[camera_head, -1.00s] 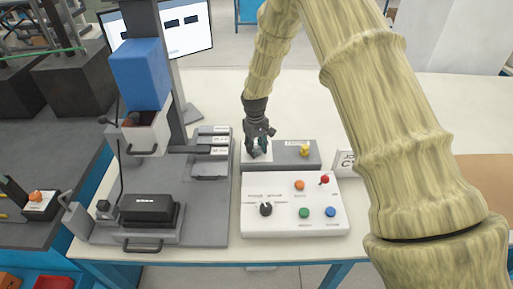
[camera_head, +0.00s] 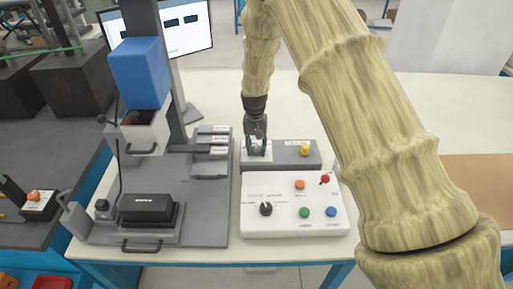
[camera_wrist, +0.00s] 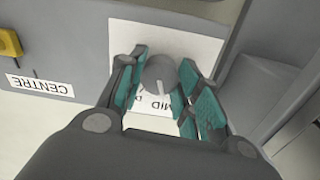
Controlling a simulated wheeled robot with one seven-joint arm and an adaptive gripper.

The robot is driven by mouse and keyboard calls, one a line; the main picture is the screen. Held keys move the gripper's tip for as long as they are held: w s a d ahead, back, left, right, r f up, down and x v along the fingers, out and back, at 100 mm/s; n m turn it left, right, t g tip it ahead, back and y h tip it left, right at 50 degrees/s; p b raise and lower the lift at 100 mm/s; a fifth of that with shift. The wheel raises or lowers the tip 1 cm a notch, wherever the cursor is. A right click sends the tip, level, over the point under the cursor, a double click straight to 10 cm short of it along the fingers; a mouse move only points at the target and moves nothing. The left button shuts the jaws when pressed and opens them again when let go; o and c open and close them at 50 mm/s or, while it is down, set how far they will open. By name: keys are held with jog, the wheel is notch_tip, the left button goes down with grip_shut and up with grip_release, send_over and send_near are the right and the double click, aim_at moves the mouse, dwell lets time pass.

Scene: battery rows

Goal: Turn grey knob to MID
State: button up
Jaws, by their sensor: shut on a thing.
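The grey knob (camera_wrist: 159,72) is round and sits on a white label plate (camera_wrist: 190,45) in the wrist view. A pale line on the knob points down in that picture, toward the printed word MID (camera_wrist: 153,104); part of the lettering beside it is hidden. My gripper (camera_wrist: 160,82) has its teal finger pads on both sides of the knob and is shut on it. In the head view my gripper (camera_head: 257,152) reaches down onto the white plate at the left end of a grey box (camera_head: 284,161), and hides the knob.
A yellow knob (camera_head: 304,150) stands on the same box, with a CENTRE label (camera_wrist: 40,86). In front is a white panel (camera_head: 283,224) with a black dial (camera_head: 265,209) and coloured buttons. A grey fixture (camera_head: 208,215) stands to the left. Free white tabletop lies behind.

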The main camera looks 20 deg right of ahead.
aim_at(255, 147)
jog(key=shift+w+d+r+m, duration=0.1)
jog(key=shift+w+r+m, duration=0.2)
jog(key=shift+m, duration=0.2)
jog(key=o, duration=0.9)
jog(key=shift+s, duration=0.1)
jog(key=shift+o, duration=0.7)
jog(key=shift+s+f, duration=0.1)
jog(key=shift+f, duration=0.05)
notch_tip(255, 147, up, 12)
jog(key=shift+a, duration=0.25)
